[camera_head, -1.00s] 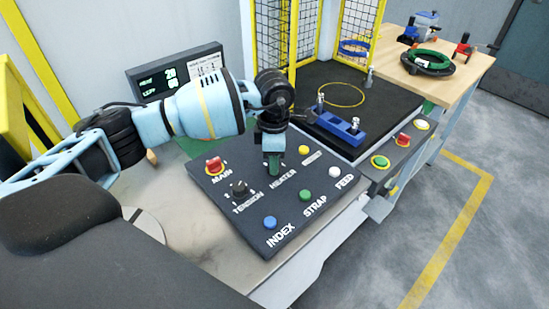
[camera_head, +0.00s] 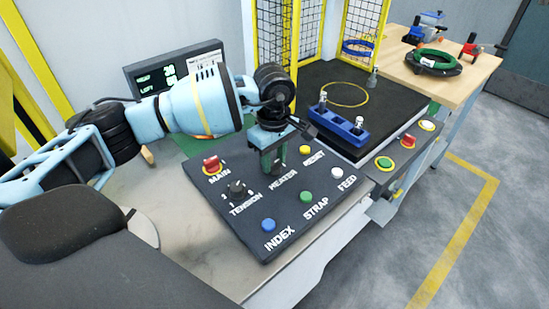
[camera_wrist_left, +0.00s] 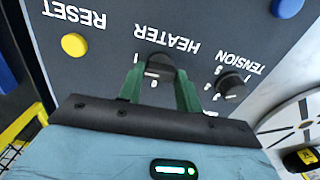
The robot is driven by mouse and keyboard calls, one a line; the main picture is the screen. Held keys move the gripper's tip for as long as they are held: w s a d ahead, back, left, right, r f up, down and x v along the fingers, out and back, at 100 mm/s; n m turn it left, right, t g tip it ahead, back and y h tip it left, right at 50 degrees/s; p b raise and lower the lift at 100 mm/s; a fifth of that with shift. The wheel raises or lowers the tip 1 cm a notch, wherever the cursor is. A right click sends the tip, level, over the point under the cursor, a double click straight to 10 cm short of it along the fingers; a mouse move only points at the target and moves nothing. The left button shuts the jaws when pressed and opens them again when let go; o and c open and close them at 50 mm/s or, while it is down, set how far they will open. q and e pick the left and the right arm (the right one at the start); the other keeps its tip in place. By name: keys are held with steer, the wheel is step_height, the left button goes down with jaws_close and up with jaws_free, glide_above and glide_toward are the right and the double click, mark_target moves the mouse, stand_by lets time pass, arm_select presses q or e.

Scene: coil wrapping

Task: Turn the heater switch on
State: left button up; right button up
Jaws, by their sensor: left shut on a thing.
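The dark control panel (camera_head: 236,222) carries labelled knobs and buttons. The heater switch (camera_wrist_left: 160,66) is a dark round knob below its HEATER label in the left wrist view, with 1 and 0 marks beside it. My left gripper (camera_head: 273,165) reaches down over the HEATER position in the head view and partly hides the knob. In the left wrist view its green fingers (camera_wrist_left: 159,82) stand on both sides of the knob, shut on it. My right gripper is not in view.
Close by are the red MAIN switch (camera_head: 211,164), the TENSION knob (camera_head: 236,188), the yellow RESET button (camera_head: 305,150) and the green STRAP button (camera_head: 306,196). A blue fixture (camera_head: 340,125) stands on the black surface behind. A screen (camera_head: 170,68) stands at the back left.

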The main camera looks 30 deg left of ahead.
mark_target(275, 163)
arm_select(q)
steer(key=shift+m, duration=0.3)
stand_by(0.4)
steer(key=o, duration=1)
steer(key=shift+r, duration=0.1)
step_height(275, 163, up, 8)
steer(key=shift+f, duration=0.15)
steer(key=shift+d+f, duration=0.1)
steer(key=shift+d, duration=0.05)
